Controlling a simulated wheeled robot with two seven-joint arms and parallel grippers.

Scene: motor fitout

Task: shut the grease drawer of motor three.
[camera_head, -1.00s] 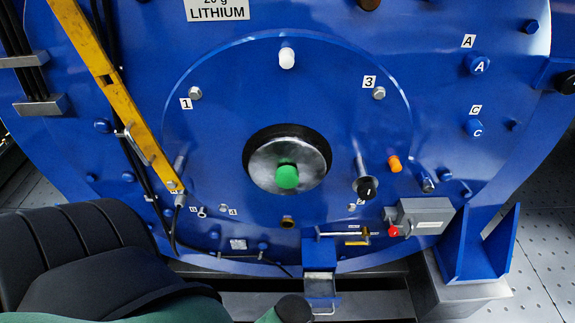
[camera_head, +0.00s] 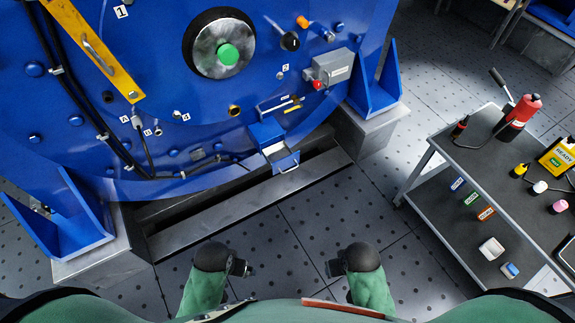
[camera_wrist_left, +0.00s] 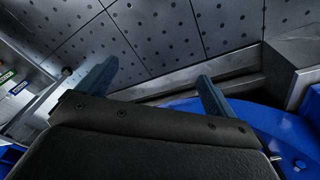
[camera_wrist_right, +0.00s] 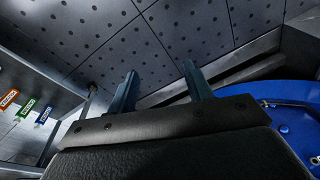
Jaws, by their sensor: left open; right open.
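The grease drawer (camera_head: 283,160) is a small tray in a blue housing (camera_head: 266,132) low on the blue motor (camera_head: 160,100). It stands pulled out toward me, its light inside showing and a handle at its front. In the left wrist view my left gripper (camera_wrist_left: 155,85) is open, with nothing between its fingers. In the right wrist view my right gripper (camera_wrist_right: 161,84) is open and empty too. In the head view both arms are low at the bottom, apart from the drawer; their fingertips cannot be made out there.
A dark cart (camera_head: 455,150) with a red bottle (camera_head: 520,112), a yellow container (camera_head: 558,157) and small parts stands at the right. A grey box with a red knob (camera_head: 329,68) sits above right of the drawer. Bare floor lies before the motor, beyond a metal base rail (camera_head: 245,208).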

